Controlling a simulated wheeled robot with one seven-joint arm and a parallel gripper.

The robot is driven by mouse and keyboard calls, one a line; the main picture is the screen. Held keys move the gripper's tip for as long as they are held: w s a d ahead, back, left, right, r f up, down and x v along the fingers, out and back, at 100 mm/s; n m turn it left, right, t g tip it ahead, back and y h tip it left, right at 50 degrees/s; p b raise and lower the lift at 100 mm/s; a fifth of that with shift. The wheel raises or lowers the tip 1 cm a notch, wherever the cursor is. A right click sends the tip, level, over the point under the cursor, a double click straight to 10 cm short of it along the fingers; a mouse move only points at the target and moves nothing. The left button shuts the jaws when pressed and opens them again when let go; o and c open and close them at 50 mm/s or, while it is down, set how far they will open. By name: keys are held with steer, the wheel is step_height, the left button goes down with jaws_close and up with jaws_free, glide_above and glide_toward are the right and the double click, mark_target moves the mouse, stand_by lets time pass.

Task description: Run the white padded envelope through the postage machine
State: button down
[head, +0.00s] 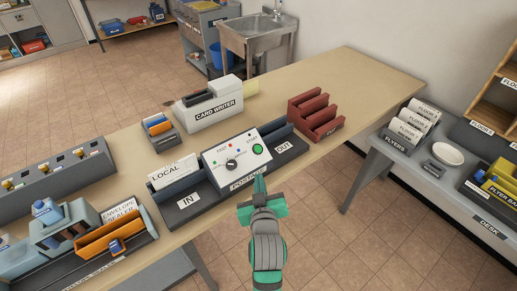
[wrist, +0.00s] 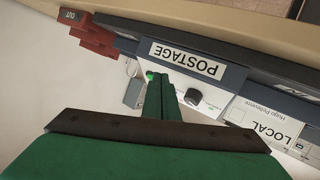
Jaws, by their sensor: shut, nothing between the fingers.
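The postage machine (head: 236,156) stands at the table's front edge, with a dark dial, small red and blue marks and a green button (head: 257,149) on its sloped top. A white envelope marked LOCAL (head: 173,172) stands in the IN tray (head: 190,205) on its left; whether it is padded I cannot tell. In the wrist view an addressed white item (wrist: 255,112) shows beside the LOCAL label. The OUT tray (head: 285,146) on the right looks empty. My gripper (head: 260,181) is shut and empty at the machine's front. In the wrist view its fingertips (wrist: 158,82) partly cover the green button.
A card writer (head: 212,105) stands behind the machine and a red rack (head: 314,115) to its right. An envelope sealer (head: 115,240) is at the left. A grey desk with flyers (head: 405,132) stands at the right. The table's right end is bare.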

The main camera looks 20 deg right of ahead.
mark_target(258, 149)
steer(key=w+d+r, duration=0.2)
steer(key=r, duration=0.3)
steer(key=w+d+r, duration=0.3)
steer(key=r, duration=0.3)
steer(key=shift+d+n, duration=0.25)
steer(key=shift+n, duration=0.05)
steer(key=shift+w+a+f, duration=0.3)
steer(key=shift+w+f, duration=0.5)
steer(key=shift+f, duration=0.4)
steer(key=shift+w+a+f, duration=0.3)
steer(key=shift+w+f, duration=0.5)
steer(key=shift+f, duration=0.4)
steer(key=shift+w+a+f, duration=0.3)
steer(key=shift+w+f, duration=0.5)
steer(key=shift+f, duration=0.4)
steer(key=shift+w+f, duration=0.1)
steer(key=shift+f, duration=0.05)
steer(key=shift+w+a+f, duration=0.1)
steer(key=shift+f, duration=0.1)
